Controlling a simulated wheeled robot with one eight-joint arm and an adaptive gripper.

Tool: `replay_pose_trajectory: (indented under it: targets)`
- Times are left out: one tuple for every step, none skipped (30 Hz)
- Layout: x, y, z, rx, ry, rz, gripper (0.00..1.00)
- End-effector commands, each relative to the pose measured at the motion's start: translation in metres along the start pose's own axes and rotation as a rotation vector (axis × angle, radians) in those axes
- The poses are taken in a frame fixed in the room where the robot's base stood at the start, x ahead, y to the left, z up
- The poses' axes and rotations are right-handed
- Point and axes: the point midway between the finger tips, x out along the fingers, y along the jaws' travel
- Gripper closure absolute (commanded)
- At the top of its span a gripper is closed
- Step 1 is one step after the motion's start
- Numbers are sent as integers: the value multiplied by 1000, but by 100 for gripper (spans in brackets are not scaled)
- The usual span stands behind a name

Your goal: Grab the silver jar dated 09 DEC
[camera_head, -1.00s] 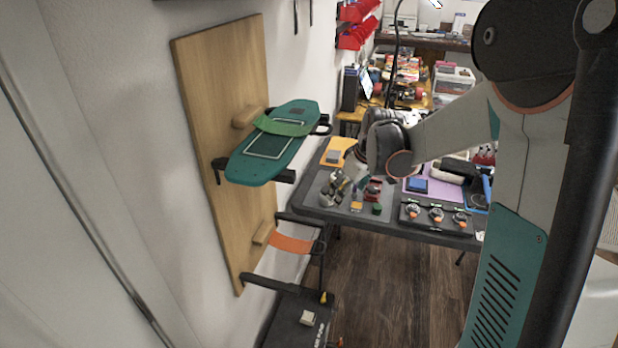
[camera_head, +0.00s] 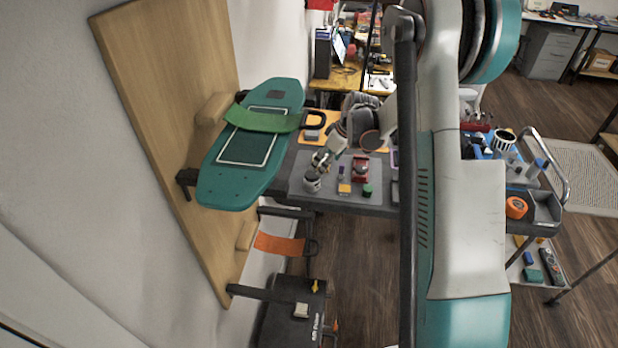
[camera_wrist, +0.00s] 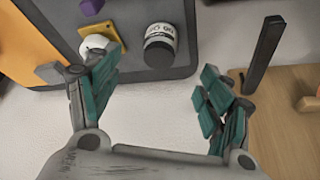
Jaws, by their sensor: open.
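A small jar (camera_wrist: 160,45) with a white wrapped label and a dark round end shows in the wrist view, on the grey mat near its edge. The jar also shows in the head view (camera_head: 312,182), silver-grey on the mat's left part. My gripper (camera_wrist: 160,66) is open and empty, its teal-padded fingers spread left and right of the jar's line, with the jar beyond the fingertips. A white rounded item (camera_wrist: 96,45) is partly hidden by the left finger.
A yellow piece (camera_wrist: 98,32) and a purple block (camera_wrist: 92,6) lie near the jar. The wooden wall panel with a teal board (camera_head: 250,150) juts out at left.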

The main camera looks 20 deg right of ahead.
Motion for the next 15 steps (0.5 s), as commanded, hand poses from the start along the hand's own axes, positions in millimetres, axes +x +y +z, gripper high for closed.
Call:
replay_pose_trajectory:
  targets:
    - [13,0,0,-2,0,0,27]
    - [19,0,0,-2,0,0,27]
    - [27,0,0,-2,0,0,27]
    - [33,0,0,-2,0,0,27]
    - [39,0,0,-2,0,0,27]
    - [46,0,0,-2,0,0,27]
    - [50,0,0,-1,0,0,27]
    - [55,0,0,-1,0,0,27]
    - [59,0,0,0,0,0,27]
    - [62,0,0,0,0,0,27]
    - [65,0,0,0,0,0,27]
    - [67,0,0,0,0,0,27]
    - [68,0,0,0,0,0,27]
    - [69,0,-1,0,0,1,27]
    - [71,0,-1,0,0,0,27]
